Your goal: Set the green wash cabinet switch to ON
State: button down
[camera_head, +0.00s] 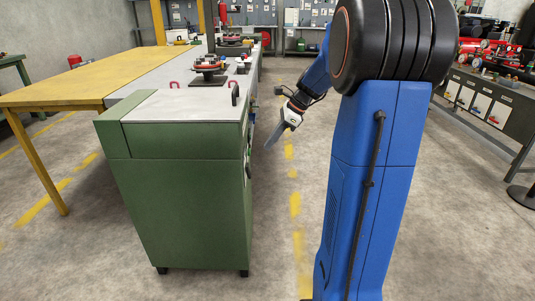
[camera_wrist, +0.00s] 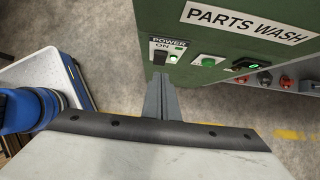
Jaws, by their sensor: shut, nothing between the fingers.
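The green wash cabinet (camera_head: 180,205) stands left of my arm in the head view. In the wrist view its green face (camera_wrist: 200,20) bears a white PARTS WASH label (camera_wrist: 248,22). The power switch (camera_wrist: 160,50), a dark rocker on a small plate marked POWER and ON, sits at the lower left of that face; its position is too small to tell. My gripper (camera_wrist: 162,78) is shut and empty, its fingertips just below the switch plate in the picture; contact cannot be told. In the head view my gripper (camera_head: 270,143) points down beside the cabinet's right side.
Right of the switch are a green button (camera_wrist: 209,62) and a dark control with a green mark (camera_wrist: 247,64). A yellow-topped table (camera_head: 60,88) stands left of the cabinet. A workbench (camera_head: 490,95) stands at the right. The floor between is clear.

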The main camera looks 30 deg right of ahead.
jog(key=shift+s+d+r, duration=0.1)
jog(key=shift+d+r, duration=0.05)
jog(key=shift+r, duration=0.55)
jog(key=shift+s+d+r, duration=0.1)
jog(key=shift+r, duration=0.6)
jog(key=shift+a, duration=0.1)
